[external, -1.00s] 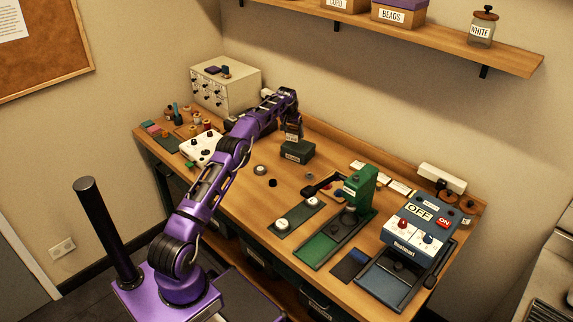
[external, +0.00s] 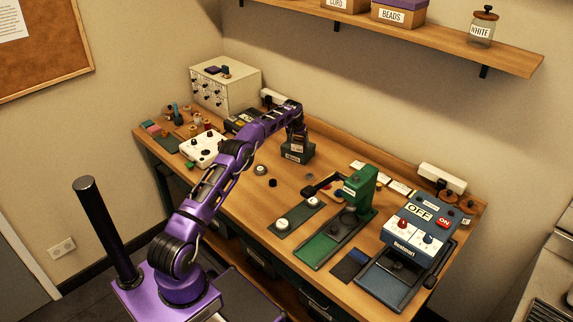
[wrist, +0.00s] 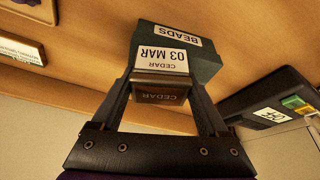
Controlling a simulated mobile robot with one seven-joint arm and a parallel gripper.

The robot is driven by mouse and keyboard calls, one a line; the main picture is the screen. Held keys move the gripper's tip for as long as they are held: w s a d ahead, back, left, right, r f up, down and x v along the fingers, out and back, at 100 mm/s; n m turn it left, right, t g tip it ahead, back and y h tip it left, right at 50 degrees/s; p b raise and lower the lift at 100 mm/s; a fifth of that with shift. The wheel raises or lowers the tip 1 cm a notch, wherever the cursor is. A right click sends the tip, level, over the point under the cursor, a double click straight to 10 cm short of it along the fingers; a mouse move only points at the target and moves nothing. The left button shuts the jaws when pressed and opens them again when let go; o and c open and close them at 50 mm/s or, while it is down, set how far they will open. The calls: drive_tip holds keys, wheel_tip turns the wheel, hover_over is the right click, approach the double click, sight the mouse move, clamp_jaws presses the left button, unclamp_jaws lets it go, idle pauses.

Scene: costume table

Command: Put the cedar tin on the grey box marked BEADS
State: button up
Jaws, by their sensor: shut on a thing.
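The cedar tin (wrist: 158,92) is a small brownish tin with a white label reading CEDAR 03 MAR. My gripper (wrist: 160,100) is shut on it, with a finger on either side. In the external view my gripper (external: 297,143) points down over the box marked BEADS (external: 294,154), a dark grey-green box on the table. In the wrist view the BEADS box (wrist: 207,62) shows upside down right behind the tin. The tin is at or just above the box top; I cannot tell whether they touch.
A black case (external: 239,123) lies left of the box, near the wall. A green press (external: 356,190) and a blue machine (external: 412,240) stand to the right. Another box marked BEADS (external: 398,14), with a purple lid, is on the shelf.

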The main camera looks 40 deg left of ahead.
drive_tip(key=shift+f, duration=0.2)
drive_tip(key=o, duration=1.3)
drive_tip(key=shift+r, duration=0.1)
drive_tip(key=shift+r, duration=0.25)
drive_tip(key=v, duration=1.1)
drive_tip(key=shift+s+r, duration=0.3)
